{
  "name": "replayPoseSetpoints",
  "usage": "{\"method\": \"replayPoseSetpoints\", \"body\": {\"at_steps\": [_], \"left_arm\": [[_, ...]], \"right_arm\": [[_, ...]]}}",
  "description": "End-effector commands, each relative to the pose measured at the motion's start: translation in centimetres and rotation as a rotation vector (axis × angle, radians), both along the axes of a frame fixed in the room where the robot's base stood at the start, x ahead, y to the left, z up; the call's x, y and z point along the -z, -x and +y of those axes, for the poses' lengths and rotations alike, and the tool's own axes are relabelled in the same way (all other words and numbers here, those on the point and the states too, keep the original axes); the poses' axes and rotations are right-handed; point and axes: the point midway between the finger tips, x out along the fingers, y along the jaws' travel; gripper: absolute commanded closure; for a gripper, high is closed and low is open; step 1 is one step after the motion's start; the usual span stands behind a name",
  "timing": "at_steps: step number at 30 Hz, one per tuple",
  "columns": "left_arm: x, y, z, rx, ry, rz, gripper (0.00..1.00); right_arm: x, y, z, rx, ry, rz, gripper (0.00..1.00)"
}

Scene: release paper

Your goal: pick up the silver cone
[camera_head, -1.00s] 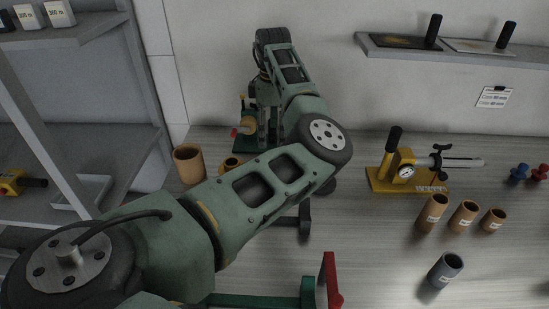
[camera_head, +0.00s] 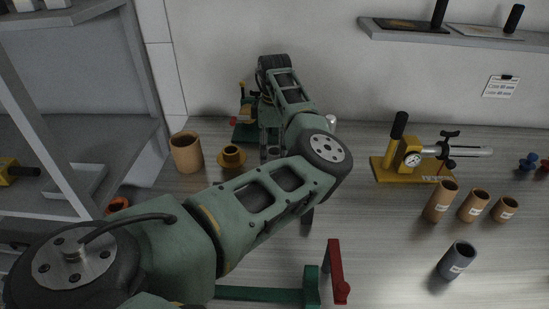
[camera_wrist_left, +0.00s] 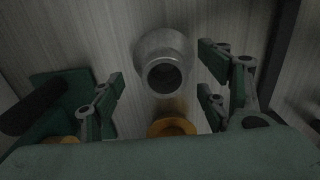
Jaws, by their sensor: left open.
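The silver cone (camera_wrist_left: 163,62) shows in the left wrist view as a rounded grey metal body with a dark round opening facing the camera. It lies between and slightly beyond the fingers of my left gripper (camera_wrist_left: 160,88). The fingers are spread and nothing is held. In the head view my left gripper (camera_head: 270,150) points down at the back left of the table, largely hidden behind my own arm. I cannot make out the cone for certain in that view. My right gripper is not in view.
An orange flanged cup (camera_head: 231,157) and a tan cup (camera_head: 186,152) stand left of the gripper. A green device (camera_head: 246,128) is close behind. A yellow pump (camera_head: 410,158), several tubes (camera_head: 440,201) and a red-green frame (camera_head: 337,272) are to the right.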

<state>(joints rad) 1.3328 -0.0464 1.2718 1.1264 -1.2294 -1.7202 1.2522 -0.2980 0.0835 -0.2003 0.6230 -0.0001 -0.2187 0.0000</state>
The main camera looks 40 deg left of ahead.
Motion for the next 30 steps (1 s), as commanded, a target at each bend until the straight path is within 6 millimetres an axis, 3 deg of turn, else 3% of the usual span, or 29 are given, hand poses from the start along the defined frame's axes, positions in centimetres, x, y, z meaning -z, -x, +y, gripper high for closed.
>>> {"method": "replayPoseSetpoints", "body": {"at_steps": [6, 13, 30], "left_arm": [[2.4, 0.0, -0.1, 0.0, 0.001, 0.001, 0.32], [2.6, 0.0, 0.0, -0.001, -0.001, -0.001, 0.32], [2.6, 0.0, 0.0, -0.001, -0.001, -0.001, 0.81]], "right_arm": [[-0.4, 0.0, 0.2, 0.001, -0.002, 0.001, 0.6], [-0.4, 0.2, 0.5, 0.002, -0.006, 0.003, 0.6], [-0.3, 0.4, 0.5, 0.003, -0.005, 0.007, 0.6]]}}
